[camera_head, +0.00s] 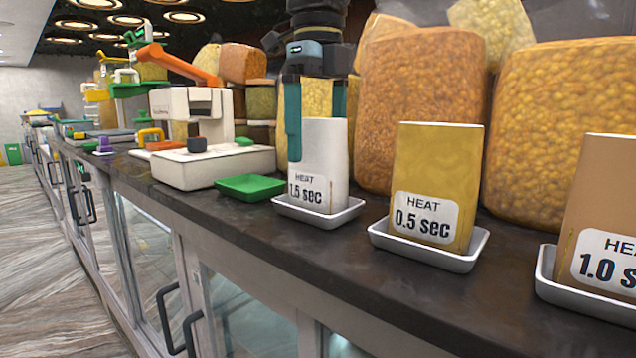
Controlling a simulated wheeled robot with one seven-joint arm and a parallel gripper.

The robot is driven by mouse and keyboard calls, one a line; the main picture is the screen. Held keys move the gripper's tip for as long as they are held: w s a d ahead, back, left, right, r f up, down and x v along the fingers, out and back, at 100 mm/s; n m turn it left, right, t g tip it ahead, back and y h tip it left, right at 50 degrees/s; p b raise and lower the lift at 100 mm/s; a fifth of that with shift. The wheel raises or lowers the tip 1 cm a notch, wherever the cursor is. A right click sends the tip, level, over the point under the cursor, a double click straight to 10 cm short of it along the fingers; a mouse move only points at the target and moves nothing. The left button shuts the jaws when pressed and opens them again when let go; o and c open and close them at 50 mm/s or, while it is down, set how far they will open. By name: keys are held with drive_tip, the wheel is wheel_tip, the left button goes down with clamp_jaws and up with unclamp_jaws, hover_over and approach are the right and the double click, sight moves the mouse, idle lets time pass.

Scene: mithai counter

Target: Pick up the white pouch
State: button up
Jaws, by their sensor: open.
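The white pouch (326,150) stands upright in a small white tray (318,217). Its label reads "HEAT 1.5 sec". My gripper (312,120) is above and around the top of the pouch with its fingers pointing down. One teal finger hangs in front of the pouch's left edge. The other is mostly hidden behind the pouch, at its upper right. The jaws are open; I cannot tell whether either finger touches the pouch.
A yellow pouch (436,170) and an orange-brown pouch (604,200) stand in white trays to the right. A green tray (250,187) and a white machine (210,165) are to the left. Large snack-filled bags (405,110) stand close behind. The dark counter's front edge is near.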

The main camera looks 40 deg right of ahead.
drive_tip(key=shift+f, duration=0.45)
drive_tip(key=shift+f, duration=0.25)
idle(0.4)
clamp_jaws()
idle(0.7)
